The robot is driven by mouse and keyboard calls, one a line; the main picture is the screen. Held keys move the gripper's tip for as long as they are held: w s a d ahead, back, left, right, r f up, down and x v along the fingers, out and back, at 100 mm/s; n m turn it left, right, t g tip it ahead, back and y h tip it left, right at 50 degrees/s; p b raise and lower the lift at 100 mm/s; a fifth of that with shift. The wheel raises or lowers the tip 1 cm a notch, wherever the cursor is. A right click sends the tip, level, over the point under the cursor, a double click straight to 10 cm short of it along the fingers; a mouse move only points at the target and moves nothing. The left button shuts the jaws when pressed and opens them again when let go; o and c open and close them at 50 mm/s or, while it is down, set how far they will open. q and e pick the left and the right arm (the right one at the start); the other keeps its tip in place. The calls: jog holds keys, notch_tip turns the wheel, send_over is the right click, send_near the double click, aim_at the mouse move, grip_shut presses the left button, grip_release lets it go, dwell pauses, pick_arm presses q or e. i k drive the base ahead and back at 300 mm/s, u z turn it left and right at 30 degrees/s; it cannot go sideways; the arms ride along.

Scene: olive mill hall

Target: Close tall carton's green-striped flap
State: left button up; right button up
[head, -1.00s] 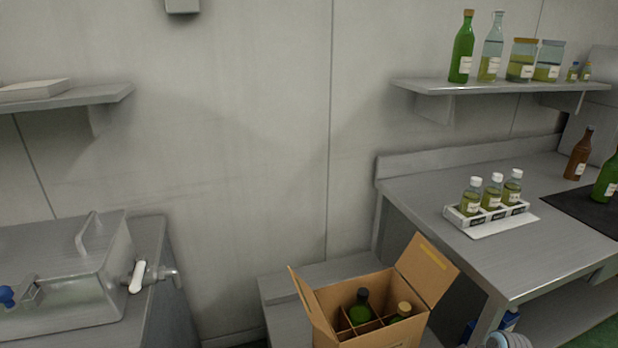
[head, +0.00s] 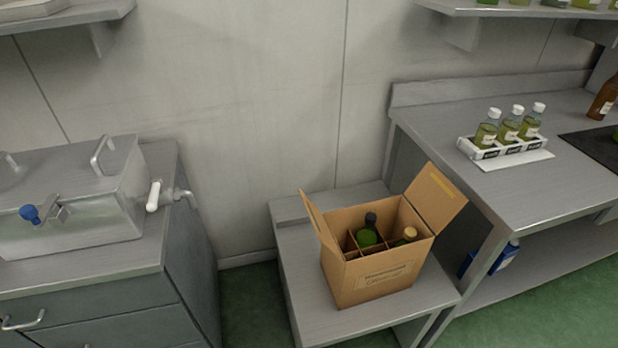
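The tall carton (head: 373,281) is a brown cardboard box standing upright on a low grey metal stand. Its top is open, and dividers inside hold a dark-capped green bottle (head: 367,232) and a tan-capped bottle (head: 406,236). The right flap (head: 436,198) stands up, leaning outward, with a yellowish stripe near its outer edge; no clearly green stripe shows. The left flap (head: 318,220) also stands up, seen nearly edge-on, so its face markings cannot be made out. Neither of my grippers is in view.
The low stand (head: 296,268) has bare room left of the carton. A higher steel table (head: 545,185) at right holds a rack of three small bottles (head: 507,145). A steel tank with a tap (head: 75,205) stands on the left cabinet. Green floor shows between.

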aim_at(323, 230)
jog(key=z, duration=0.75)
jog(key=k, duration=0.5)
jog(key=z, duration=0.5)
